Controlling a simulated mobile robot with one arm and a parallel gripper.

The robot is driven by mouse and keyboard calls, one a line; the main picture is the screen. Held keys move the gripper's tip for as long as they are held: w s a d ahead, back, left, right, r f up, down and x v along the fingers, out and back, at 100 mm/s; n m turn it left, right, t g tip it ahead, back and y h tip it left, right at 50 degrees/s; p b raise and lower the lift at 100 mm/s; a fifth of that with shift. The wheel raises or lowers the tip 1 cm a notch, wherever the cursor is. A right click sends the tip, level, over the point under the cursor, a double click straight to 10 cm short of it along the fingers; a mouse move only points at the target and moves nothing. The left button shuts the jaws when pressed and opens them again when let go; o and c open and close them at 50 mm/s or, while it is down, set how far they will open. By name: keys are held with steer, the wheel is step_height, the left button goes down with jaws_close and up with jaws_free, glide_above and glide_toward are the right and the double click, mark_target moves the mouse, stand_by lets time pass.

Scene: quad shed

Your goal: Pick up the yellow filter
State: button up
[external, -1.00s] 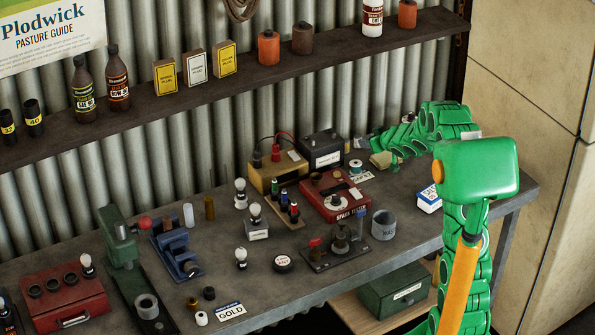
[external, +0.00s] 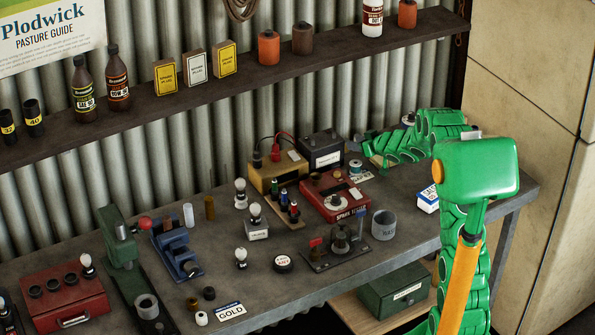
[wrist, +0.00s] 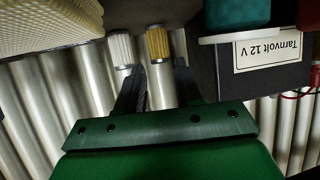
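The yellow filter (wrist: 157,44) is a short pleated cylinder with a pale end, seen in the wrist view ahead of my gripper (wrist: 158,78). The fingers are open and spread to either side of its line, with nothing visible between them. A white pleated filter (wrist: 121,48) stands just left of the yellow one, in line with the left finger. In the external view my gripper (external: 370,151) is low over the back right of the bench, right of the battery. I cannot clearly make out the yellow filter there.
The black battery (external: 322,149), labelled Tarnvolt in the wrist view (wrist: 227,80), is close on the right there. A teal thing (wrist: 237,12) and a cream textured block (wrist: 45,25) flank the filters. The corrugated wall (external: 180,130) is behind. Several tools crowd the bench (external: 300,295).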

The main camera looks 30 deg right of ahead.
mark_target(348, 153)
steer(key=x, duration=0.3)
steer(key=shift+w+r, duration=0.15)
steer(key=shift+w, duration=0.15)
steer(key=shift+w+a+f, duration=0.15)
steer(key=shift+w+f, duration=0.25)
steer(key=shift+w, duration=0.15)
steer(key=shift+r, duration=0.1)
jaws_close()
